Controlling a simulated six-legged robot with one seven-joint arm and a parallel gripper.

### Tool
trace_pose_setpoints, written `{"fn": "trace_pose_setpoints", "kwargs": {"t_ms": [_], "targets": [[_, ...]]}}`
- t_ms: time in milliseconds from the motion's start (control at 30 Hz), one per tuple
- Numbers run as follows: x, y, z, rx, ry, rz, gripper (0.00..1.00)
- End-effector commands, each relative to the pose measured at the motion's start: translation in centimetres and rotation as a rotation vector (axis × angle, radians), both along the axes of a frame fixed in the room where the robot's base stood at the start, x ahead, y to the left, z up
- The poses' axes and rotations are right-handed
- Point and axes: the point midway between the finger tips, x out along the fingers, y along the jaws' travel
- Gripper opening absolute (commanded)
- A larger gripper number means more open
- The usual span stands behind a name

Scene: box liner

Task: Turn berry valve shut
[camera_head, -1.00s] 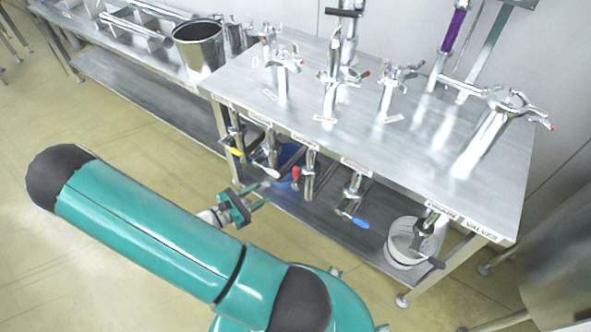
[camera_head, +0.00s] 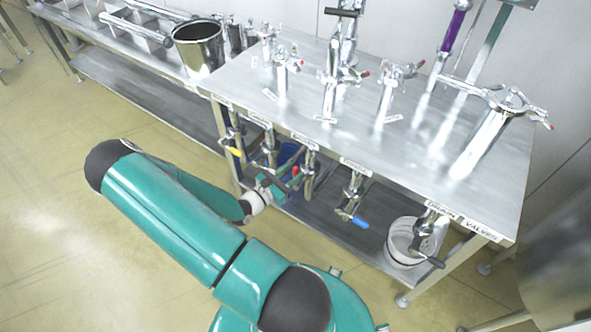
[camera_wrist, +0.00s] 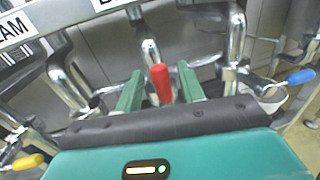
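The valve with the red handle (camera_head: 295,170) hangs under the front edge of the table, below a label whose visible start reads "B" (camera_wrist: 108,4) in the wrist view. That label is cut off, so I cannot read the whole name. My gripper (camera_head: 284,182) is at this valve. In the wrist view, the red handle (camera_wrist: 161,84) stands between the two green fingers of my gripper (camera_wrist: 160,88). The fingers are apart, with gaps showing on both sides of the handle. The handle points toward the palm, below its metal pipe (camera_wrist: 151,50).
A valve with a yellow handle (camera_wrist: 27,162) is left, and one with a blue handle (camera_wrist: 300,77) right. A white bucket (camera_head: 400,244) stands on the lower shelf at right. Metal taps stand on the tabletop (camera_head: 300,110). The floor at left is clear.

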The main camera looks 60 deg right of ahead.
Motion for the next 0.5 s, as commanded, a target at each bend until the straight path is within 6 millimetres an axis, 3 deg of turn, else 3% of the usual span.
{"fn": "trace_pose_setpoints", "kwargs": {"t_ms": [133, 467, 500], "targets": [[-0.5, -1.4, 0.0, 0.0, 0.0, -0.001, 0.39], [-0.6, -1.8, 0.0, 0.001, -0.001, 0.0, 0.39], [-0.6, -1.8, 0.0, 0.001, -0.001, 0.0, 0.31]]}}
